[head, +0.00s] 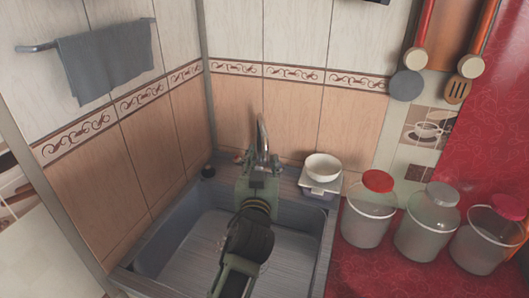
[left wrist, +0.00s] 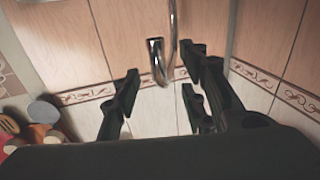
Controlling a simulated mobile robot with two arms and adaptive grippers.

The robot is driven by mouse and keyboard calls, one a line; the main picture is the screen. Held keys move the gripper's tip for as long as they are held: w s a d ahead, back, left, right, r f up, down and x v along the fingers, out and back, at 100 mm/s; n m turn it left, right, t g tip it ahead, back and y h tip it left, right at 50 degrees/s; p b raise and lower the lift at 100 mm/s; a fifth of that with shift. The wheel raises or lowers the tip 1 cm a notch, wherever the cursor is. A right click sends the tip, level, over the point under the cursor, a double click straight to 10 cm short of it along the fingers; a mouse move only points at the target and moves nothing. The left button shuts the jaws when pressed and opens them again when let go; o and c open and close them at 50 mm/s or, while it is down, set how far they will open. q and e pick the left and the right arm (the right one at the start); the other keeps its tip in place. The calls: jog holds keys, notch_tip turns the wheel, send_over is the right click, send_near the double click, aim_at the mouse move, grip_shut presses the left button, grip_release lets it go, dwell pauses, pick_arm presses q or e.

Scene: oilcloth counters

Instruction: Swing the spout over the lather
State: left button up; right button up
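The chrome spout (head: 262,134) rises at the back of the grey sink (head: 185,238) in the head view. In the left wrist view the spout (left wrist: 172,30) hangs down from the top edge, its end between the spread fingers. My left gripper (left wrist: 160,80) is open, with a gap on both sides of the spout; I see no contact. In the head view my left gripper (head: 258,170) is just in front of the spout, its fingers mostly hidden by my own arm. I cannot make out any lather in the sink; my arm covers part of the basin. My right gripper is not in view.
A white bowl (head: 323,166) on a small container stands right of the tap. Several lidded jars, one with a red lid (head: 378,181), stand on the red counter (head: 370,277). A grey towel (head: 108,60) hangs on the left wall. Tiled walls close off the back.

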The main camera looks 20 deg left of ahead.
aim_at(264, 157)
pick_arm(q)
jog(key=x, duration=0.4)
jog(key=shift+w+a+f+p, duration=0.1)
jog(key=shift+w+f+p, duration=0.2)
jog(key=shift+w+f, duration=0.1)
jog(key=shift+s+r, duration=0.1)
jog(key=c, duration=0.4)
grip_shut()
